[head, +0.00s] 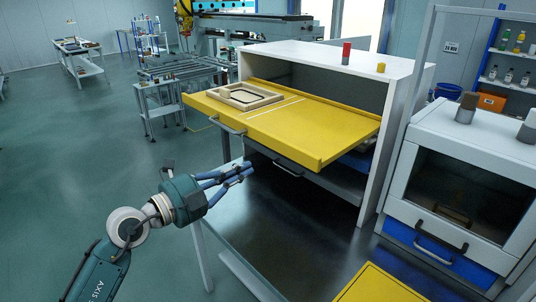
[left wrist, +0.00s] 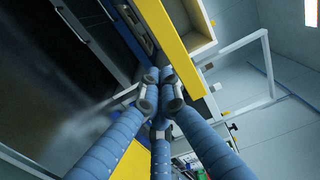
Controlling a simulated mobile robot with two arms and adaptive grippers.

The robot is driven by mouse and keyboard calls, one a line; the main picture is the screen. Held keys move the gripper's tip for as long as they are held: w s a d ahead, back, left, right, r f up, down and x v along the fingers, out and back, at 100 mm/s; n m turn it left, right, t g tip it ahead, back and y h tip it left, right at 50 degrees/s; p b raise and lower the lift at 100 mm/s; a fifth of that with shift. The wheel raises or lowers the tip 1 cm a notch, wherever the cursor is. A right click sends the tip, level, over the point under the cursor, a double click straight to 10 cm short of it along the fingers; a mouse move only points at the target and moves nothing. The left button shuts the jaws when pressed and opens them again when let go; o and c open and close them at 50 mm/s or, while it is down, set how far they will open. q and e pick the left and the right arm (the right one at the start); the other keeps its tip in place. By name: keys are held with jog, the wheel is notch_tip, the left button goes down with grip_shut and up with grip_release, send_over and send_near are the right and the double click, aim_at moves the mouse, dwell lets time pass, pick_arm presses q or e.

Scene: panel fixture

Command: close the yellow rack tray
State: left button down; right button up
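The yellow rack tray (head: 300,122) is slid far out of the white rack (head: 384,93), its front edge to the left. A grey bar handle (head: 228,127) is on that front edge. A light wooden frame (head: 250,96) lies on the tray. My left gripper (head: 247,171) is below and right of the tray handle in the head view, apart from it. Its blue fingers converge with their ends close together and hold nothing. In the left wrist view the fingers (left wrist: 160,95) meet near a yellow edge (left wrist: 182,42). My right gripper is not in view.
Below the tray is a lower drawer with a dark handle (head: 288,168). Red (head: 346,53) and yellow (head: 381,67) pegs stand on the rack top. A white cabinet (head: 465,170) with a dark window is at right. A yellow panel (head: 378,287) lies at the bottom. The dark tabletop (head: 285,220) is mostly clear.

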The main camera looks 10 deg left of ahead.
pick_arm(q)
jog(key=p+x, duration=0.1)
jog(key=x, duration=0.7)
jog(key=shift+p, duration=0.3)
jog(key=shift+w, duration=0.1)
